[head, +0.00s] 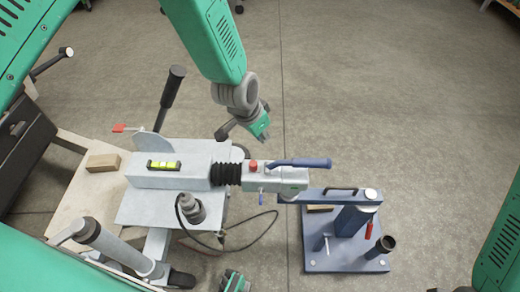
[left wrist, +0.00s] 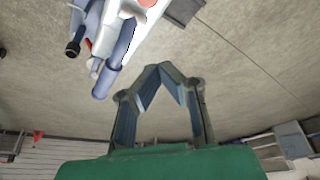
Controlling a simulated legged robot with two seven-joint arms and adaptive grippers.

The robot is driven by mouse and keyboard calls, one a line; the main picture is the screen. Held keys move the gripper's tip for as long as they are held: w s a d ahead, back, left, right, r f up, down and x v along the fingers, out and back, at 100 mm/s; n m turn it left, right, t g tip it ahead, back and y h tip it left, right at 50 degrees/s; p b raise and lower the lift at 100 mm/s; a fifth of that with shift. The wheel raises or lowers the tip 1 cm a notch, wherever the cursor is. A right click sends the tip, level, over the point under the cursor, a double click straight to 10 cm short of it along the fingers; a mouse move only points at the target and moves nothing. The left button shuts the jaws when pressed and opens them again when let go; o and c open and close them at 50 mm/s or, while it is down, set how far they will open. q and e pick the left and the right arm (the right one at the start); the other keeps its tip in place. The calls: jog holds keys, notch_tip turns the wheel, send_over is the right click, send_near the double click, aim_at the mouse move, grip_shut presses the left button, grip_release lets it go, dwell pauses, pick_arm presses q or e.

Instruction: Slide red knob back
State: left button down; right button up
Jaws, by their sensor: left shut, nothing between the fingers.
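The red knob (head: 253,166) sits on top of the grey coupling head (head: 275,180), beside a blue lever handle (head: 300,162). My left gripper (head: 250,128) is beyond the coupling in the head view, above and apart from the knob. The left wrist view shows its fingers (left wrist: 160,70) meeting at the tips, shut and empty. In that view the blue handle (left wrist: 118,60) is at the upper left, and a red piece (left wrist: 147,3), probably the knob, is cut off at the top edge. A green and dark part at the head view's bottom edge looks like my right gripper (head: 235,283); its fingers are unclear.
A black bellows (head: 226,174) joins the coupling to the grey drawbar (head: 148,180), which carries a spirit level (head: 163,165). A blue stand (head: 345,258) supports the right end. A dark hand lever (head: 172,90) rises at left. Open floor lies beyond.

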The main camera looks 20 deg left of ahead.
aim_at(254, 168)
pick_arm(q)
jog(key=shift+s+a+f+b, duration=0.15)
jog(key=shift+f+b, duration=0.65)
jog(key=shift+f, duration=1.5)
jog(key=shift+s+f+b, duration=0.2)
jog(key=shift+f+b, duration=0.6)
jog(key=shift+f, duration=1.45)
jog(key=shift+s+a+r+p, duration=0.1)
jog(key=shift+s+a+p, duration=0.1)
jog(key=shift+a+p, duration=0.3)
jog(key=shift+s+a+r+p, duration=0.1)
jog(key=shift+s+a+p, duration=0.1)
jog(key=shift+a, duration=0.5)
jog(key=shift+a+f, duration=0.15)
jog(key=shift+f, duration=0.1)
